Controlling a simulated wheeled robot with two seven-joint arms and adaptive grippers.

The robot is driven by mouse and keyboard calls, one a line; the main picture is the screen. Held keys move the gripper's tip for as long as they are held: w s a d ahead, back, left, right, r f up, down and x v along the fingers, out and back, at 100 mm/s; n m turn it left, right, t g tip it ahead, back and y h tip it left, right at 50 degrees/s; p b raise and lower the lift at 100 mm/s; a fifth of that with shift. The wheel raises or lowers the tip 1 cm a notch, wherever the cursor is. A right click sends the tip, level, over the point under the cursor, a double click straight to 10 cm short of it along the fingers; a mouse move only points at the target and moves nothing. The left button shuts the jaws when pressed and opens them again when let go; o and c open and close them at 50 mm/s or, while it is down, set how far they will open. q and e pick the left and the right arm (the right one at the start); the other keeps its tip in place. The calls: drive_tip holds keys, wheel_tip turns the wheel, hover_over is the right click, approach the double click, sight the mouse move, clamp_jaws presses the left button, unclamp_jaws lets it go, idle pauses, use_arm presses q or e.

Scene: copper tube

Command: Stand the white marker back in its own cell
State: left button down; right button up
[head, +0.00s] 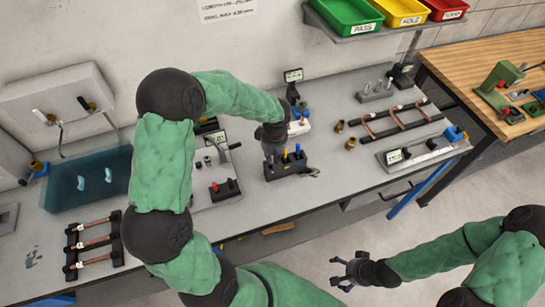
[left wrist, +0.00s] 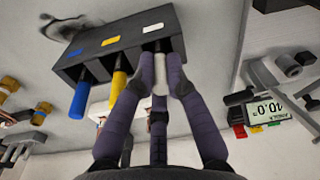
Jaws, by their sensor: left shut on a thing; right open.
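The dark marker holder (head: 288,172) stands on the bench in the head view. In the left wrist view the holder (left wrist: 125,40) carries blue, yellow and white labels. A blue marker (left wrist: 79,98) and a yellow marker (left wrist: 118,90) stand in the cells with matching labels. My left gripper (left wrist: 161,72) is shut on the white marker (left wrist: 160,82), in line with the white-labelled cell. The fingers hide much of the marker; I cannot tell how deep its end sits. In the head view my left gripper (head: 272,142) is at the holder. My right gripper (head: 352,270) is open and empty, off the bench.
A small display (left wrist: 266,113) stands near the holder in the left wrist view. Brass fittings (head: 350,144), a rack with copper tubing (head: 400,120) and a red-marked block (head: 225,190) share the bench. Bare bench lies in front of the holder.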

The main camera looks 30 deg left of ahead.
use_arm(q)
drive_tip(key=c, duration=1.3)
unclamp_jaws()
drive_tip(key=shift+o, duration=0.2)
wheel_tip(320, 180, up, 12)
drive_tip(key=p, duration=0.1)
drive_tip(key=shift+d, duration=0.35)
